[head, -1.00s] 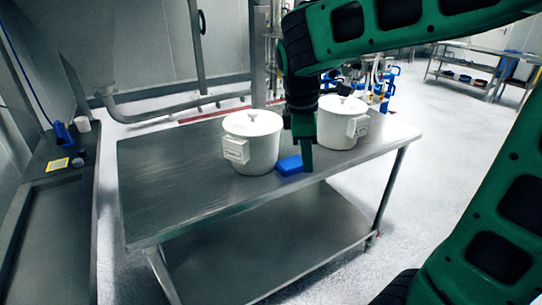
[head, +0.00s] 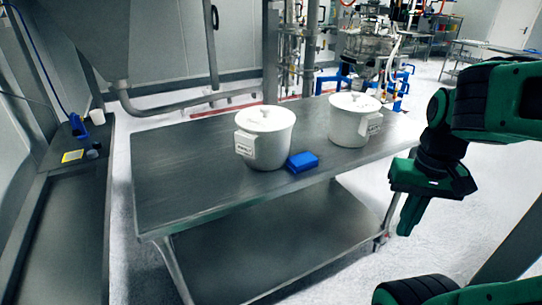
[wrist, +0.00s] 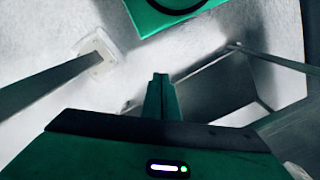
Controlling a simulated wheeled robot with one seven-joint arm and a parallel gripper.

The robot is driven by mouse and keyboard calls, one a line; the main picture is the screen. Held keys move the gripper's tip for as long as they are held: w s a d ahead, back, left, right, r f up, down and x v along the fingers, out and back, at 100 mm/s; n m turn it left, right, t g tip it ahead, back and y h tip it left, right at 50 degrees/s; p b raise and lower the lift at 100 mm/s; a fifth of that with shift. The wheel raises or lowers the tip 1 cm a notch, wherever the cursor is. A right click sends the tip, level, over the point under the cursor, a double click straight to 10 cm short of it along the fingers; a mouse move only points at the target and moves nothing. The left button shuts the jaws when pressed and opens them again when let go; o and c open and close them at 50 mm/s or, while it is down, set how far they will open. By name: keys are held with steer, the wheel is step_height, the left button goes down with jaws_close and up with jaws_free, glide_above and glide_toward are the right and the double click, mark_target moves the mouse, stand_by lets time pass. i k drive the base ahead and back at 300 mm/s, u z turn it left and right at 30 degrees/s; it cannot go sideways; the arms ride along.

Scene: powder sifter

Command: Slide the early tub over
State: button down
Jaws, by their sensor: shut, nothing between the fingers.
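Two white lidded tubs stand upright on a steel table (head: 190,185). The left tub (head: 272,151) has a label plate on its left front, too small to read surely. The right tub (head: 346,126) stands farther right, with its label on its right side. I cannot tell for sure from the labels which is the early tub. My gripper (head: 405,230) is shut and empty, pointing down off the right end of the table, apart from both tubs. Its closed fingers also show in the wrist view (wrist: 160,95), above floor and table frame; no tub shows there.
A blue block (head: 302,162) lies on the table between the tubs, near the front edge. The table's left half is clear. A dark bench (head: 62,215) with small items stands at the far left. Pipework (head: 300,60) and a metal hopper are behind the table.

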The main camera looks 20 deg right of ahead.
mark_target(260, 151)
steer(key=k, duration=1.7)
steer(key=z, duration=0.45)
steer(key=i, duration=1)
steer(key=u, duration=0.05)
